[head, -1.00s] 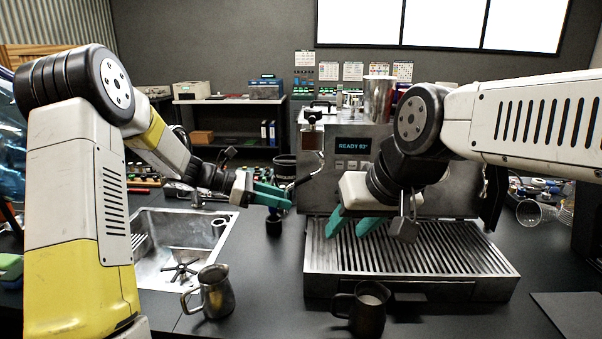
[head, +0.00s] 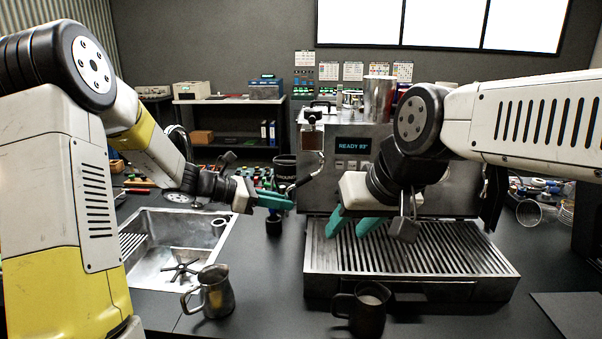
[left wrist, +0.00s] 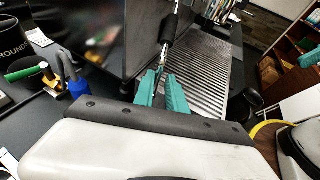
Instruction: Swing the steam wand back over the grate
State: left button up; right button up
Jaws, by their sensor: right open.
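The steam wand (head: 303,181) hangs at the left side of the steel espresso machine (head: 352,162), left of the ribbed grate (head: 425,250). My left gripper (head: 290,202) is just left of the wand, with its green fingers pointing right toward it. In the left wrist view, the wand's black grip (left wrist: 168,28) is beyond the fingertips (left wrist: 163,72), and a gap shows between the fingers. Contact with the wand cannot be made out. My right gripper (head: 347,228) is open and empty above the grate's left part, in front of the machine.
A sink (head: 143,270) is at the left. A dark canister (head: 284,168) stands behind the wand. My right arm crosses the machine's front.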

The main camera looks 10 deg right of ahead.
pick_arm(q)
jog(key=s+d+n+t+y, duration=0.3)
jog(key=s+n+t, duration=0.2)
jog(key=n+t, duration=0.1)
jog(key=shift+s+t, duration=0.35)
jog(key=shift+t, duration=0.05)
dwell(0.8)
jog(key=o, duration=0.5)
jog(key=shift+a, duration=0.15)
